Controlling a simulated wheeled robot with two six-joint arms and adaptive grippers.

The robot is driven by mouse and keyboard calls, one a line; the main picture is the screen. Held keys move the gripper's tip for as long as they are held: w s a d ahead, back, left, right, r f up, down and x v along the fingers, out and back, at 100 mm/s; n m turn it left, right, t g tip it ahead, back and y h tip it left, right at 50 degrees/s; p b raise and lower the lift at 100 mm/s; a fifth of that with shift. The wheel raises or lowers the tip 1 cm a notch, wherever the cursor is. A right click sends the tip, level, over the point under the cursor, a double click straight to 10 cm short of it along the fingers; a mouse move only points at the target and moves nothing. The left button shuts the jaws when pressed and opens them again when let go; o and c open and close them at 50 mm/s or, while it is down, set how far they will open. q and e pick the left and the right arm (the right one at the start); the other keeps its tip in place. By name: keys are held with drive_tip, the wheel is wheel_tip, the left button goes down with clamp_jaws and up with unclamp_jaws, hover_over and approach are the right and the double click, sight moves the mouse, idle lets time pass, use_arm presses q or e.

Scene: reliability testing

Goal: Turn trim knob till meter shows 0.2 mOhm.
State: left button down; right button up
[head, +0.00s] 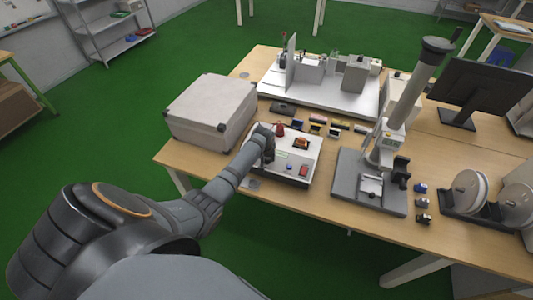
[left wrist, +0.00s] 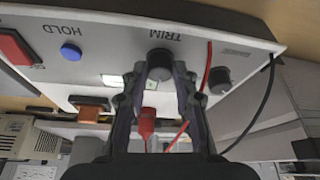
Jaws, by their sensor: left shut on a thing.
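The white meter box (head: 312,160) sits near the table's front edge, and its panel (left wrist: 110,32) fills the upper left wrist view. The black trim knob (left wrist: 160,58) stands beside the printed word TRIM. My left gripper (left wrist: 160,72) has its two fingertips on either side of the knob and is shut on it. In the head view my left gripper (head: 266,142) hides the knob. A pale display (left wrist: 114,80) shows partly behind a finger; its reading is too small to tell. My right gripper is not in view.
A blue HOLD button (left wrist: 70,52), a red switch (left wrist: 14,48) and another black knob (left wrist: 219,78) share the panel. Red and black leads run close by. A large grey case (head: 210,110) stands left of the box, a microscope-like stand (head: 390,150) right.

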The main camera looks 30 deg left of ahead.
use_arm(q)
drive_tip(key=shift+d+n+g+y+p, duration=0.1)
drive_tip(key=shift+n+g+y+p, duration=0.25)
drive_tip(key=shift+n, duration=1.05)
drive_tip(key=c, duration=1)
unclamp_jaws()
drive_tip(key=shift+w, duration=0.1)
drive_tip(key=shift+c, duration=0.2)
drive_tip(key=v, duration=1.2)
